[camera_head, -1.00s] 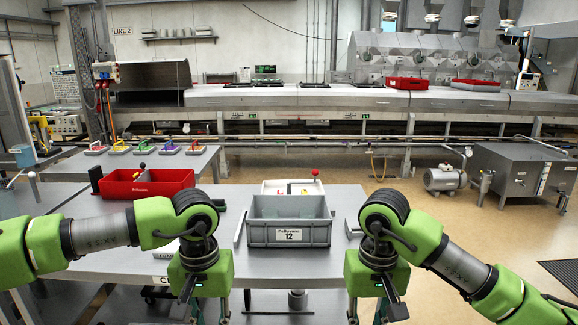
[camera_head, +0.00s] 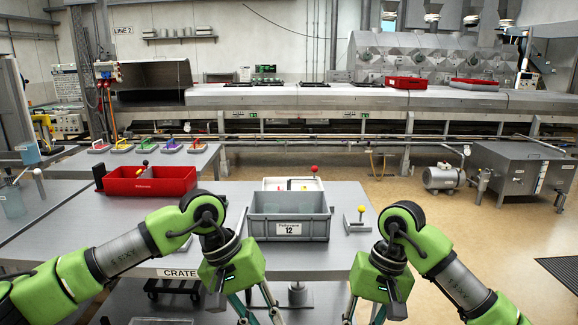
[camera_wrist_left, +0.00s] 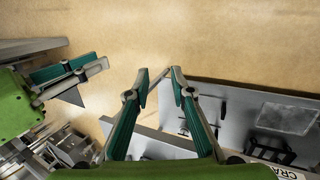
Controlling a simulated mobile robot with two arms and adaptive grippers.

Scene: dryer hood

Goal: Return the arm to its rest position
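My left arm comes in from the left in the head view. Its gripper (camera_head: 256,308) hangs low at the table's front edge, left of centre, fingers apart. In the left wrist view the same gripper (camera_wrist_left: 160,76) is open with nothing between its fingertips, over the floor beside the table edge. My right gripper (camera_head: 364,312) hangs low to the right, in front of the table, with its fingers spread and empty. It also shows at the left of the left wrist view (camera_wrist_left: 88,78). The fingertips are cut off in the head view.
A grey crate labelled 12 (camera_head: 289,229) stands on the table (camera_head: 330,265) behind the grippers. A yellow-knobbed tool (camera_head: 358,222) lies right of it, a red bin (camera_head: 150,181) at the left. Open floor (camera_head: 470,240) lies at the right.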

